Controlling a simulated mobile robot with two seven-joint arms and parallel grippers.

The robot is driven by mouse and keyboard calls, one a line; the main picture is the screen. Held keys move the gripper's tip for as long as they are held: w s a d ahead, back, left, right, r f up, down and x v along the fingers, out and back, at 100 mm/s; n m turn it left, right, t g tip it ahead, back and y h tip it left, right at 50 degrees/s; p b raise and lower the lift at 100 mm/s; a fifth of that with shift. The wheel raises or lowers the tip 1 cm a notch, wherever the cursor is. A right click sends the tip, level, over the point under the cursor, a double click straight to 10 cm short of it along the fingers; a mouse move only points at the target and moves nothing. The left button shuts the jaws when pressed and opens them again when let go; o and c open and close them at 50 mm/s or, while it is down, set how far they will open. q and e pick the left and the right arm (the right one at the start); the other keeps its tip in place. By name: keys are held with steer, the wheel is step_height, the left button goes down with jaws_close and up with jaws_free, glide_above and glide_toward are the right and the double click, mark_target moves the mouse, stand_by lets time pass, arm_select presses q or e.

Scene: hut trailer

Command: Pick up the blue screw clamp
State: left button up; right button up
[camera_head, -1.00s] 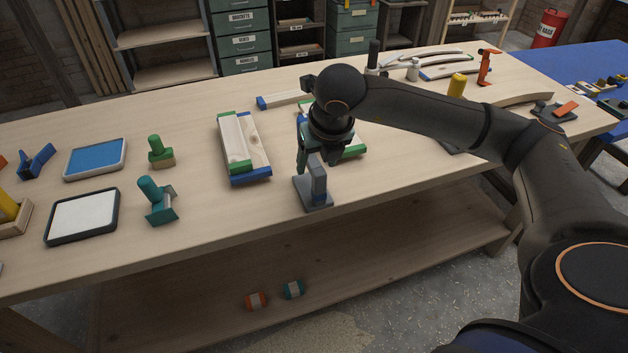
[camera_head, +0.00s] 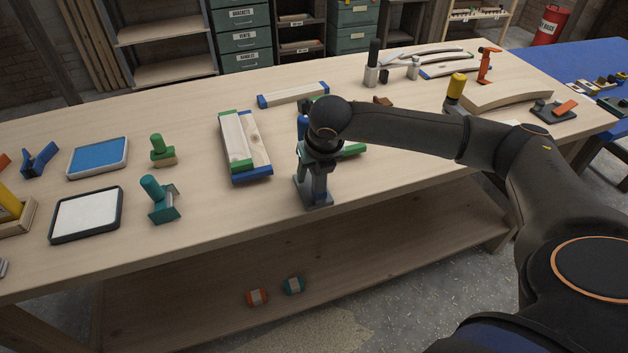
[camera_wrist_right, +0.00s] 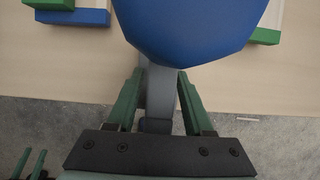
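The blue screw clamp stands upright at the front edge of the workbench. In the head view its grey base (camera_head: 314,196) shows below my right gripper (camera_head: 314,172), and a bit of its blue part (camera_head: 302,126) shows left of my wrist. In the right wrist view the big blue knob (camera_wrist_right: 190,25) fills the top, and the grey post (camera_wrist_right: 160,100) runs between the two green fingers of my right gripper (camera_wrist_right: 160,88). The fingers stand apart on either side of the post, close to it. At the lower left, two green prongs look like my left gripper (camera_wrist_right: 29,165), spread apart.
Boards with green and blue ends (camera_head: 244,146) lie left of the clamp. A teal clamp (camera_head: 160,200), a green clamp (camera_head: 161,152) and a white tray (camera_head: 86,214) stand further left. The bench front is clear between the teal clamp and the blue one.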

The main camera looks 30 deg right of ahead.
jaws_close()
stand_by(1.0)
steer(key=shift+w+r, duration=0.1)
steer(key=shift+r, duration=0.05)
